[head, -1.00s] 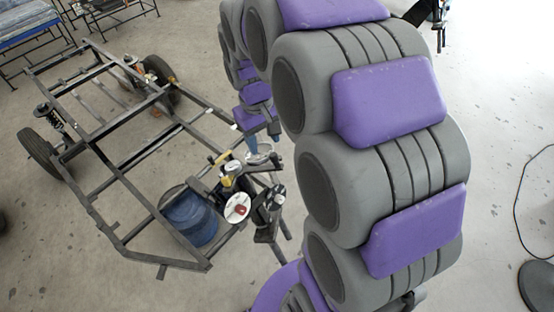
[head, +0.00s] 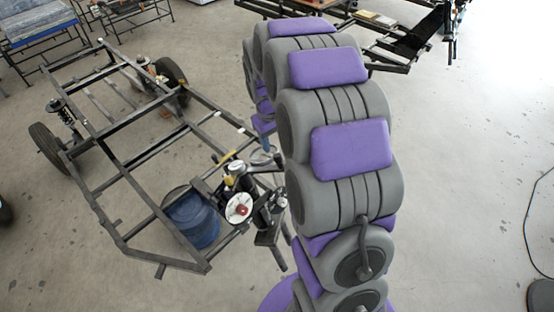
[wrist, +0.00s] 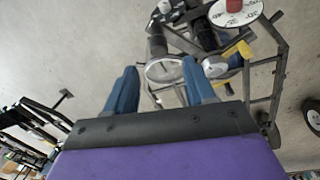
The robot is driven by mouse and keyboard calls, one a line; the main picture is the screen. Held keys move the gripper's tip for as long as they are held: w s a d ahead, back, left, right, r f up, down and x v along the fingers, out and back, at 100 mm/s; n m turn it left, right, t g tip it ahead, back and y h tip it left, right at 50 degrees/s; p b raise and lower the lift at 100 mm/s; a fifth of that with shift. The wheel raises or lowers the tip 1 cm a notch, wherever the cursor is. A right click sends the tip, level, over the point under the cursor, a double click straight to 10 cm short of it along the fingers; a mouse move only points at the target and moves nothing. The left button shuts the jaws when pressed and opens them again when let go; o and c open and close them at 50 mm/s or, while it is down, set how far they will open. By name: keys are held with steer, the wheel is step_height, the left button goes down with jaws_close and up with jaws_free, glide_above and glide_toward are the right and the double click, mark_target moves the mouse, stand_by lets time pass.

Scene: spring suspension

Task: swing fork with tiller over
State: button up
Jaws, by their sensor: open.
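The swing fork (head: 268,215) is a dark assembly at the near right corner of the frame, partly hidden by my arm. It bears a white disc (head: 239,207) with a red centre, also in the wrist view (wrist: 236,10). A yellow part (head: 229,155) sits beside it; it also shows in the wrist view (wrist: 237,50). I cannot tell which part is the tiller. My gripper (wrist: 160,66) is open, its two blue fingers on either side of a round, pale-rimmed part (wrist: 164,71). I cannot tell whether they touch it. In the head view my arm mostly hides the gripper.
The dark metal chassis (head: 125,172) stands on the concrete floor with wheels at its far end (head: 48,147). A blue drum (head: 192,219) stands under its near corner. A blue-topped bench (head: 45,27) is at the back left. More dark frames (head: 415,40) are at the back right. Floor at right is mostly clear.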

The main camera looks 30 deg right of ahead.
mark_target(277, 155)
steer(key=f, duration=0.3)
steer(key=f+b, duration=0.1)
steer(key=f, duration=0.2)
steer(key=d+f, duration=0.1)
steer(key=f, duration=0.2)
steer(key=shift+f+b, duration=0.15)
steer(key=shift+b, duration=0.15)
jaws_close()
